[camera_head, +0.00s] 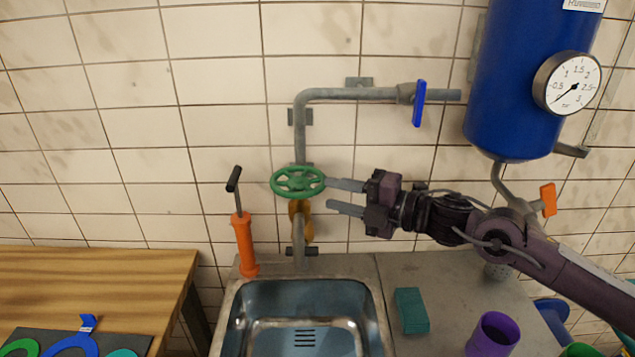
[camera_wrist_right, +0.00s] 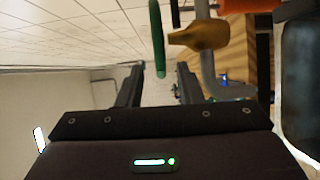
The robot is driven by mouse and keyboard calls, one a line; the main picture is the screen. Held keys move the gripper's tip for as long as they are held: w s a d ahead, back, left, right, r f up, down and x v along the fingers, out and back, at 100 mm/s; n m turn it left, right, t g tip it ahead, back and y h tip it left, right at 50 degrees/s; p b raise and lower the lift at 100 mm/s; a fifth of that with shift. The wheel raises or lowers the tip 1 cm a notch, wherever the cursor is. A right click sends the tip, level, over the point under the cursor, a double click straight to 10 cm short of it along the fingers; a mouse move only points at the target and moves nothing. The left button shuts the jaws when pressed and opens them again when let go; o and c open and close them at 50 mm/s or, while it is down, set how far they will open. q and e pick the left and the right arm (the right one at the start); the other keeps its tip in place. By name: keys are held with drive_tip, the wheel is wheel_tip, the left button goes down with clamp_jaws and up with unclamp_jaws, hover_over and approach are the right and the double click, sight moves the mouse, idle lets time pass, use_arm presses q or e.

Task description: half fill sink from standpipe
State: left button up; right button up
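The grey standpipe (camera_head: 300,130) runs down the tiled wall and carries a green handwheel (camera_head: 298,182). Below the wheel is a brass fitting (camera_head: 307,222), also in the right wrist view (camera_wrist_right: 200,36). The steel sink (camera_head: 375,300) stands beneath; its drain slots show, and I cannot tell whether it holds water. No stream is visible. My right gripper (camera_head: 331,194) is open at the wheel's right edge, one finger close to the rim. In the right wrist view the wheel (camera_wrist_right: 157,40) appears edge-on, roughly between the open fingers (camera_wrist_right: 160,68). My left gripper is out of view.
A blue lever (camera_head: 419,104) is on the upper pipe. A blue tank (camera_head: 512,90) with a gauge (camera_head: 573,84) and an orange lever (camera_head: 548,199) is at right. An orange hand pump (camera_head: 244,244), teal block (camera_head: 411,310) and purple cup (camera_head: 493,335) stand around the sink.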

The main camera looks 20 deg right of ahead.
sight(321, 191)
drive_tip(key=p+x, duration=0.1)
drive_tip(key=x, duration=0.4)
drive_tip(key=shift+p, duration=0.35)
drive_tip(key=shift+c, duration=0.3)
clamp_jaws()
